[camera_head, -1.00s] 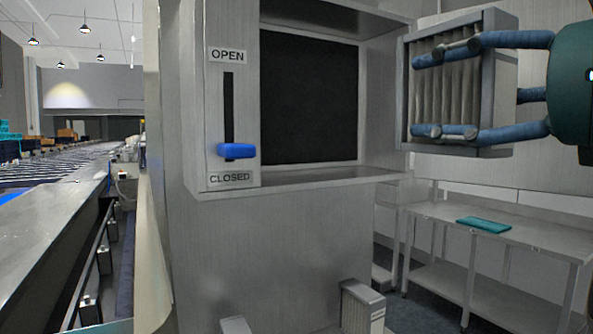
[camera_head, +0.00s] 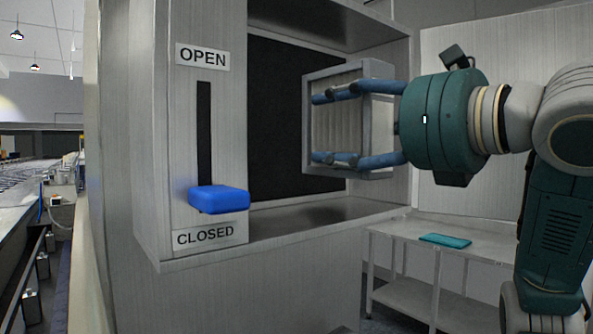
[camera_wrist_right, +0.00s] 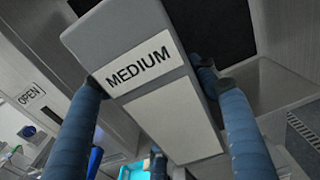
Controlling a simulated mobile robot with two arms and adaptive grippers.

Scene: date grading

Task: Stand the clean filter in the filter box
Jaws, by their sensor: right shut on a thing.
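The filter (camera_head: 342,128) is a grey framed block with a pale pleated face; in the right wrist view the filter (camera_wrist_right: 168,118) shows a "MEDIUM" label. My right gripper (camera_head: 320,128) has its blue fingers shut around it. The filter is upright, at the right part of the filter box (camera_head: 345,212), a metal recess with a dark back. Its lower edge appears above the box floor; how deep it sits inside is hard to tell. My left gripper is not in view.
A blue lever handle (camera_head: 218,199) sits low in its slot, near the "CLOSED" label (camera_head: 205,236), left of the opening. A metal table (camera_head: 460,248) with a teal item (camera_head: 445,240) stands behind at right. A conveyor line runs at far left.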

